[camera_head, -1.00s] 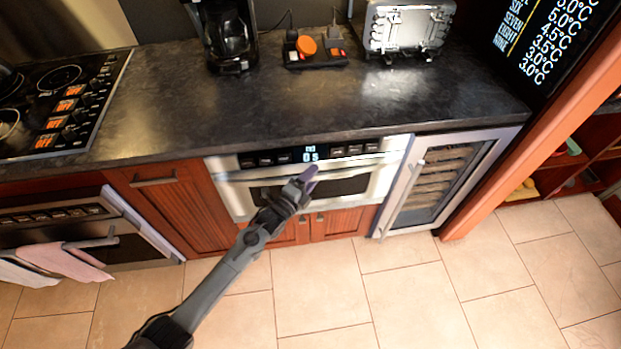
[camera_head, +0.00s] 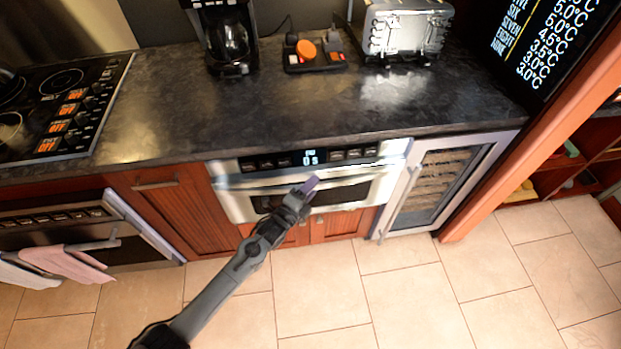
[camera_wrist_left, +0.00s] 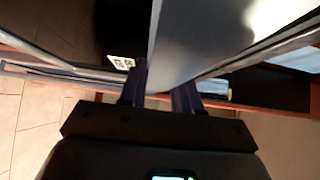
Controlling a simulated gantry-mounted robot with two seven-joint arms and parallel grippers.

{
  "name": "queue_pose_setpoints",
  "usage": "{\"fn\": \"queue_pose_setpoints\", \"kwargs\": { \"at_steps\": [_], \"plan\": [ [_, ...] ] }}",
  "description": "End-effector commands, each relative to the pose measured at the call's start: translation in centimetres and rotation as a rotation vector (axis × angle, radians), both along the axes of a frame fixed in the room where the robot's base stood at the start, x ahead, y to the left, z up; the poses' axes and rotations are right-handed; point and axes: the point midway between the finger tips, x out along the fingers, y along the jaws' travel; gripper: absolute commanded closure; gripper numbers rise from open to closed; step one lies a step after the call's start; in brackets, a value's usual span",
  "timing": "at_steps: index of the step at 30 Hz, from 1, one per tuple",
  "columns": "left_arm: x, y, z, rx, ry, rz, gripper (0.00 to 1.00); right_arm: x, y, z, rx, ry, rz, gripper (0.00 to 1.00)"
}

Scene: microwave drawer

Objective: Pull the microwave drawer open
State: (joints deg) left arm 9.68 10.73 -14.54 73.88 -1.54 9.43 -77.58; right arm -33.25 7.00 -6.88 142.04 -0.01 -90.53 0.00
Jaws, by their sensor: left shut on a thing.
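The microwave drawer (camera_head: 350,192) is a silver front with a dark window, set under the counter below a lit control panel (camera_head: 308,158). A silver handle bar runs across the top of its front. My left gripper (camera_head: 305,189) reaches up from below and is shut on the handle near its middle. In the left wrist view a broad silver surface runs between the two dark fingers of my left gripper (camera_wrist_left: 160,92). The drawer front appears a little forward of the panel; its inside is hidden. My right gripper is not in view.
A glass-door cooler (camera_head: 438,182) stands right of the drawer, and a red wood cabinet (camera_head: 180,210) left. An oven with towels (camera_head: 68,262) is at far left. The dark counter (camera_head: 330,105) overhangs above. The tiled floor (camera_head: 330,290) in front is clear.

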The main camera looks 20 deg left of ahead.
Motion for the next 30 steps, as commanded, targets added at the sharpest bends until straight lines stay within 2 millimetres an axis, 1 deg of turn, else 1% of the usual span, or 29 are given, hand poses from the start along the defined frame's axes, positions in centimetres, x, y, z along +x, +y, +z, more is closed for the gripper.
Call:
{"fn": "queue_pose_setpoints", "kwargs": {
  "at_steps": [1, 5, 9, 15, 24, 30],
  "plan": [
    [-0.9, -0.7, 0.7, -0.002, -0.001, -0.005, 1.00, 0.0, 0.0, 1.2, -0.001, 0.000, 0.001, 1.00],
    [-3.5, -2.3, 0.8, -0.003, 0.000, -0.006, 1.00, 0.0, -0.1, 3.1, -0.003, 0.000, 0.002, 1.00],
    [-6.8, -4.2, 0.9, -0.005, -0.001, -0.006, 1.00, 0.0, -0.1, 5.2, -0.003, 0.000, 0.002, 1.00],
    [-11.6, -7.0, 0.8, -0.004, -0.001, -0.006, 1.00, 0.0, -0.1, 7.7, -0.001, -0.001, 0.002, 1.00],
    [-18.8, -11.3, 0.7, -0.005, -0.003, -0.004, 1.00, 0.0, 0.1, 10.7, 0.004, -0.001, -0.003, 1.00],
    [-23.1, -13.8, 0.6, -0.004, -0.004, -0.003, 1.00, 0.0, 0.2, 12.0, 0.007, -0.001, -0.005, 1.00]
  ]
}}
